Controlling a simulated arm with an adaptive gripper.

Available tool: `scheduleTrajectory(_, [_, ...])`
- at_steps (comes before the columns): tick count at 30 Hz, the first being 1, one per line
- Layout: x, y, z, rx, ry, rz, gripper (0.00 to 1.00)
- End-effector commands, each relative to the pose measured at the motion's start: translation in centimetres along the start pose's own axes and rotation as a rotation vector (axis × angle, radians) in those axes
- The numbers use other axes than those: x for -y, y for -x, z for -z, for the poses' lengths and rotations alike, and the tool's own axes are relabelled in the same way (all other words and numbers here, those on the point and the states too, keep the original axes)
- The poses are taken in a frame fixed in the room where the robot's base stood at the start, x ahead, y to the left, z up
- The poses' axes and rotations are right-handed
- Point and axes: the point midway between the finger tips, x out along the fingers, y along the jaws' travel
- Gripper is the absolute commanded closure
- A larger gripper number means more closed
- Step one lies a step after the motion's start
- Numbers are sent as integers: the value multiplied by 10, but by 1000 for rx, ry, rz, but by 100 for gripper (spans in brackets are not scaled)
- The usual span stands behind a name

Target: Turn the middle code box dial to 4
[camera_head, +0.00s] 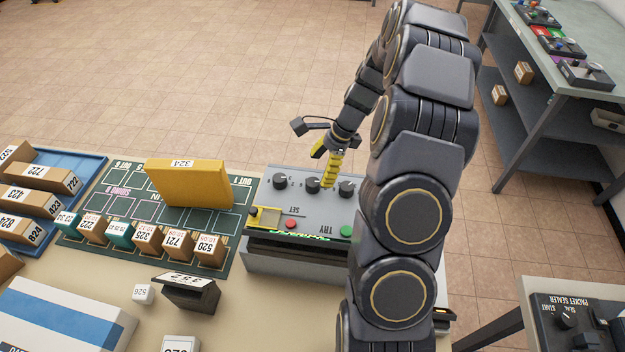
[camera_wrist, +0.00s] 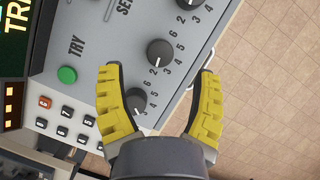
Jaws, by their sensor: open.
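The code box (camera_head: 265,215) is a grey console with a row of three black dials. The middle dial (camera_head: 313,185) also shows in the wrist view (camera_wrist: 160,52), with numbers printed around it; I cannot tell for certain which number its pointer marks. My gripper (camera_head: 328,178) is over the box, close to the middle and right dials. In the wrist view my gripper (camera_wrist: 160,74) has its yellow fingers spread wide and nothing held. The middle dial is just beyond the gap between the fingertips there.
A green TRY button (camera_head: 347,231) and a red SET button (camera_head: 291,224) are on the box. A yellow parcel (camera_head: 188,183) and several small boxes stand on the green mat (camera_head: 106,190) to the left. My arm covers the box's right side.

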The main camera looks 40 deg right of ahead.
Motion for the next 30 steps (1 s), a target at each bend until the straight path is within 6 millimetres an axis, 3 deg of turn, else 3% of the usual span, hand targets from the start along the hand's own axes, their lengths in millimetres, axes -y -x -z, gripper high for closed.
scheduleTrajectory(3, [0, -22, 0, 1, 1, -4, 36])
scheduleTrajectory(9, [0, -46, 0, -2, 3, 0, 36])
scheduleTrajectory(17, [0, -49, 0, -2, 4, 1, 36])
scheduleTrajectory(18, [0, -49, 0, -2, 4, 1, 44])
scheduleTrajectory(22, [0, -48, 0, -2, 3, 1, 99])
scheduleTrajectory(30, [0, -49, 0, -2, 5, 1, 100])
